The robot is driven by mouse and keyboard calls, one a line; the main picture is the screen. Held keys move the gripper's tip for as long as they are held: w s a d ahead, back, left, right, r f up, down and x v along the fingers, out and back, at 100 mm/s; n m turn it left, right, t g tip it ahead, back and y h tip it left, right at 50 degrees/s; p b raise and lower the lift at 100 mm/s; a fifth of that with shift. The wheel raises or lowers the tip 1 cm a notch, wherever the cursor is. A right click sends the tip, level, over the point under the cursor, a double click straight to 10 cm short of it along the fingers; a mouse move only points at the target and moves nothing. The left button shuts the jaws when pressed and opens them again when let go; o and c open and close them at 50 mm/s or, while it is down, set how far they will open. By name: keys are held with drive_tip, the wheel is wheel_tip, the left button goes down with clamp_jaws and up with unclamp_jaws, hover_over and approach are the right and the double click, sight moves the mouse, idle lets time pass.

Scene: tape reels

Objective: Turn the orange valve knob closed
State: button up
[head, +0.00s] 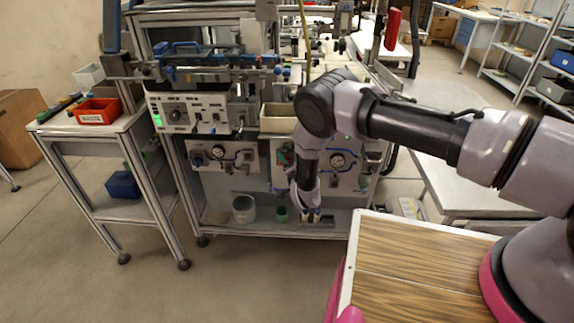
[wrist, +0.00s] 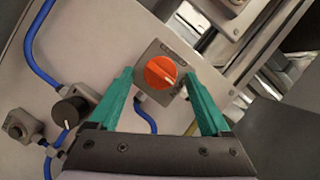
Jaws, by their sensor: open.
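The orange valve knob (wrist: 160,72) is a round knob with a pale pointer line, set on a grey square plate (wrist: 147,54) on a light panel. The pointer slants toward the lower right in the wrist view. My gripper (wrist: 160,82) has two green fingers spread apart, one on each side of the knob, with visible gaps between them and it. I cannot tell how far the fingertips are from the panel. In the head view my gripper (head: 305,203) hangs low in front of the machine's lower panel, and my arm hides the orange knob.
A black knob (wrist: 70,111) and blue hoses (wrist: 40,72) are on the panel beside the orange knob. In the head view, a gauge panel (head: 222,158) is left of my gripper. A white bucket (head: 244,208) and green cup (head: 282,214) stand on the lower shelf. A wood-topped surface (head: 420,270) is in front.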

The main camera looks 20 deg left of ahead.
clamp_jaws()
drive_tip(key=shift+s+a+r+n+t+h, duration=0.1)
drive_tip(key=shift+a+n+t+h, duration=0.15)
drive_tip(key=shift+n+h, duration=1.45)
drive_tip(key=shift+s+a+n+t+h, duration=0.25)
drive_tip(key=shift+n+h, duration=0.8)
drive_tip(key=shift+n, duration=1.4)
drive_tip(key=shift+w+a+r+n+t+h, duration=0.15)
drive_tip(key=shift+a+n+h, duration=0.2)
drive_tip(key=shift+n+h, duration=1.35)
drive_tip(key=shift+f+n+y, duration=0.1)
drive_tip(key=shift+n+y, duration=0.15)
drive_tip(key=shift+n, duration=0.2)
